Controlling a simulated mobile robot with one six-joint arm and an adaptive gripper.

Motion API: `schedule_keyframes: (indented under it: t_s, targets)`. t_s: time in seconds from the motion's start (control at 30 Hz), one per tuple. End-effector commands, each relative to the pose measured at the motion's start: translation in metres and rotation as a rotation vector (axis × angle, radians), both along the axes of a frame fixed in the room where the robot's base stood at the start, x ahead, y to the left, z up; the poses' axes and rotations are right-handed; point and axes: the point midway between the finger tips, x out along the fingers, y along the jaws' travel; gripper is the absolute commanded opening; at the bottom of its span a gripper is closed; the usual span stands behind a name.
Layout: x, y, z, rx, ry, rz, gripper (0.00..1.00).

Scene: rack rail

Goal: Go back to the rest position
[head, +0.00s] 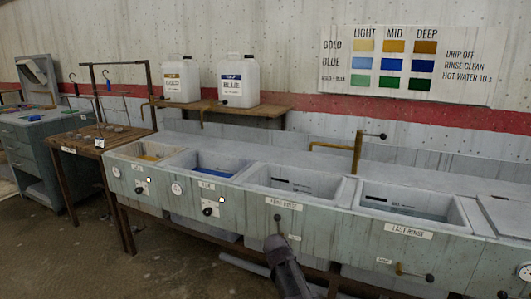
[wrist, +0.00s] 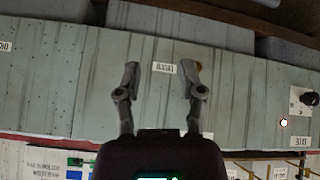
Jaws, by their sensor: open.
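My gripper (wrist: 160,75) shows in the wrist view with its two fingers spread apart and nothing between them. Behind the fingers is the grey-green front of the sink unit (wrist: 100,85), with a small white label (wrist: 165,67) seen in the gap. A brassy bit shows behind the right fingertip; I cannot tell whether it touches. In the head view my dark arm end rises from the bottom edge, in front of the first rinse basin (head: 258,208). A black-knobbed lever (head: 278,218) stands just above it. The fingers are not clear there.
The long sink unit has dye basins at left and a last rinse basin (head: 412,208) at right, with a brass lever (head: 405,270) jutting out. A brass tap (head: 357,150) stands behind. White jugs (head: 238,82) stand on a shelf. Open floor (head: 60,255) lies front left.

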Motion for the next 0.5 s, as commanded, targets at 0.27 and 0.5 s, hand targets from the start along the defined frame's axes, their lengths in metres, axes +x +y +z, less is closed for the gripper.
schedule_keyframes:
  t_s: [0.27,0.5]
  targets:
    - [-0.041,-0.031,-0.013,0.012,0.128,-0.004,0.51]
    - [-0.111,-0.067,-0.03,0.062,0.335,0.025,0.51]
